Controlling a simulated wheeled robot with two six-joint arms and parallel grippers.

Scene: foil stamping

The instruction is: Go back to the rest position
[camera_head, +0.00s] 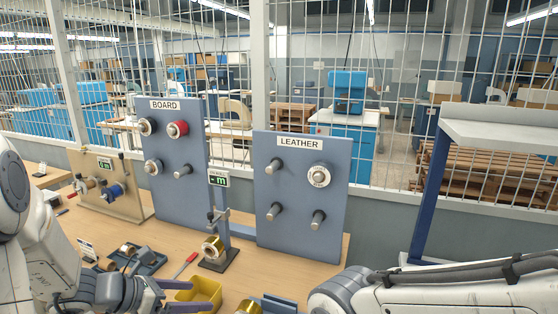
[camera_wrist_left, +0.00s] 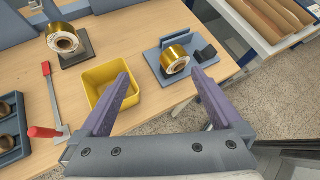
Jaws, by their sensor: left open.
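My left gripper (camera_head: 186,296) is low in the head view, beside the yellow bin (camera_head: 206,291). In the left wrist view its two purple fingers (camera_wrist_left: 158,74) are spread apart with nothing between them. The left finger overlaps the yellow bin (camera_wrist_left: 110,88), which looks empty. A gold foil roll (camera_wrist_left: 174,61) on a blue holder lies beyond the right finger, apart from it. My right arm (camera_head: 430,292) crosses the lower right of the head view; its gripper is out of view.
The BOARD panel (camera_head: 185,205) and LEATHER panel (camera_head: 330,228) with pegs and rolls stand at the back of the wooden table. A gold roll (camera_head: 212,247) sits on a stand. A red-handled tool (camera_wrist_left: 49,98) and dark tray (camera_wrist_left: 8,147) lie left of the bin.

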